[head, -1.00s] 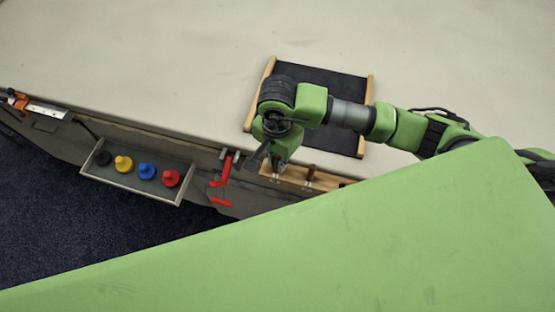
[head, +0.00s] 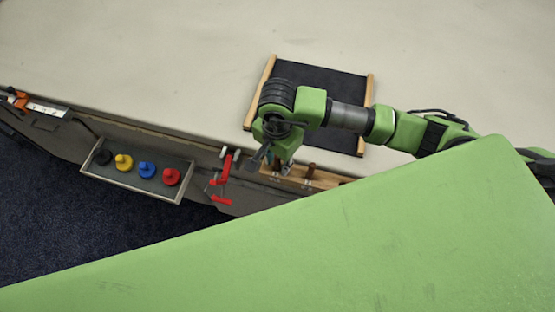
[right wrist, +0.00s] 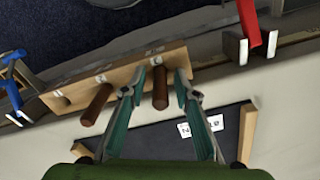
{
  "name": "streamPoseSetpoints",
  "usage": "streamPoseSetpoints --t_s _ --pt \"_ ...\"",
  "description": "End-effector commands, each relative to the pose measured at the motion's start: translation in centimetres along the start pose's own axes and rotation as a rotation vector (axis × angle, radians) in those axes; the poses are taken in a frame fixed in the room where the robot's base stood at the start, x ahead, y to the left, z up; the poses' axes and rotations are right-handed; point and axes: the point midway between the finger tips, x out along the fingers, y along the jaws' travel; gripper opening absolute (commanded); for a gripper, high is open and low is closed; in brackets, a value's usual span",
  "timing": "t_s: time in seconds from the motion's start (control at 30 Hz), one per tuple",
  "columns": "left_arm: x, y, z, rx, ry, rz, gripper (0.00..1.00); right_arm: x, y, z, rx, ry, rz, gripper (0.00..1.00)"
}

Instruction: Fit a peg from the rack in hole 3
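A wooden block with small white labels (right wrist: 130,72) runs along the table's front edge; it also shows in the head view (head: 328,180). Two brown pegs stand in it in the right wrist view: one peg (right wrist: 160,90) and another peg (right wrist: 97,104) to its left. A dark empty hole (right wrist: 60,98) is near the block's left end. My right gripper (right wrist: 160,78) is open, its teal fingers either side of the first peg, with gaps visible. In the head view my right gripper (head: 276,165) is over the block's left part. I cannot read which hole is number 3. My left gripper is out of view.
A dark mat with wooden side rails (head: 320,80) lies behind the block. A red clamp (head: 222,180) is on the table edge to the left. A grey tray (head: 137,185) holds black, yellow, blue and red knobbed pieces. The tabletop beyond is clear.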

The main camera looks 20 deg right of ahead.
Motion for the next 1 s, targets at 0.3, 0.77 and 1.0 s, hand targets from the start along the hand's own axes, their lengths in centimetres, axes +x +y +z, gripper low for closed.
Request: streamPoseSetpoints --t_s 0.3,0.77,1.0 --pt "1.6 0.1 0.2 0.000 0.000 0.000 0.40 -6.1 -0.2 -0.1 -0.002 0.003 -0.007 0.28" --pt "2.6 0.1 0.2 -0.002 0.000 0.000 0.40 -12.1 -0.1 0.0 0.000 0.000 -0.001 0.28" --pt "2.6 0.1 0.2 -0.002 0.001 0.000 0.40 -12.1 0.0 0.0 0.000 0.000 0.000 0.28"
